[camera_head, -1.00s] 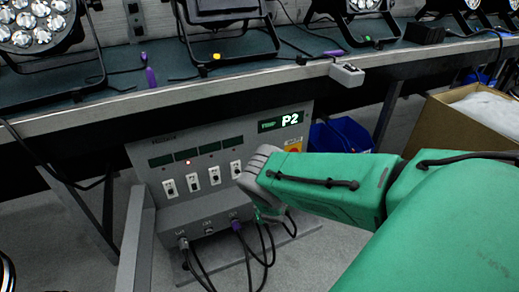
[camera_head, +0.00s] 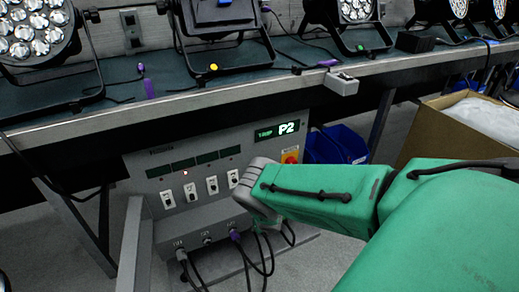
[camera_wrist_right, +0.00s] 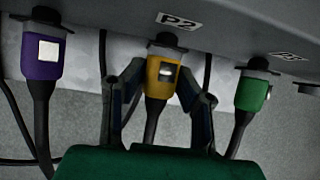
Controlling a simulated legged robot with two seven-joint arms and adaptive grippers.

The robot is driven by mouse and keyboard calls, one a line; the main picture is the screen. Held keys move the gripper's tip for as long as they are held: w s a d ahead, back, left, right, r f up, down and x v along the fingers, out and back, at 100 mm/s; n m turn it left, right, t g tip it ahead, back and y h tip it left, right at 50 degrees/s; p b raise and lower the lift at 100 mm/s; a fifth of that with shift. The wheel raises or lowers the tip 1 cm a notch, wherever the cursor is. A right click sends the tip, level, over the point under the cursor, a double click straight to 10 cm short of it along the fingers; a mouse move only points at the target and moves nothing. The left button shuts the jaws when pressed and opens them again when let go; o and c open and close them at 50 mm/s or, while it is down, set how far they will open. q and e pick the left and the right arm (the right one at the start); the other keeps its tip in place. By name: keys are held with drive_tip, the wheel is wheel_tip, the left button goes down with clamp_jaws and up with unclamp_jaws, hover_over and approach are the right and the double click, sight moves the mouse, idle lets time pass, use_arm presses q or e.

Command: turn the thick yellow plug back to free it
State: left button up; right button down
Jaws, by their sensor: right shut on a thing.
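The yellow plug (camera_wrist_right: 160,88) sits under the unit's underside at the P2 label (camera_wrist_right: 178,20) in the right wrist view. It has a pale square patch and a dark cable running down. My right gripper (camera_wrist_right: 161,74) has one finger on each side of the plug and is shut on it. A purple plug (camera_wrist_right: 44,52) is to its left and a green plug (camera_wrist_right: 252,92) to its right. In the head view my right arm reaches to the front of the grey unit (camera_head: 150,185), and its wrist hides the yellow plug and the fingers. My left gripper is out of view.
The unit's display (camera_head: 280,131) reads P2. It stands below a bench (camera_head: 140,112) carrying several stage lamps. Dark cables (camera_head: 245,262) hang close below the plugs. A blue bin (camera_head: 335,146) and a cardboard box (camera_head: 455,118) are to the right.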

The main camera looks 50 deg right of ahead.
drive_tip(key=shift+d+r, duration=0.1)
drive_tip(key=shift+d, duration=0.1)
drive_tip(key=c, duration=1.1)
unclamp_jaws()
drive_tip(key=shift+c, duration=0.2)
drive_tip(key=shift+a, duration=0.1)
drive_tip(key=shift+a, duration=0.1)
drive_tip(key=shift+s+r, duration=0.15)
drive_tip(key=v, duration=1.1)
drive_tip(key=shift+r, duration=0.2)
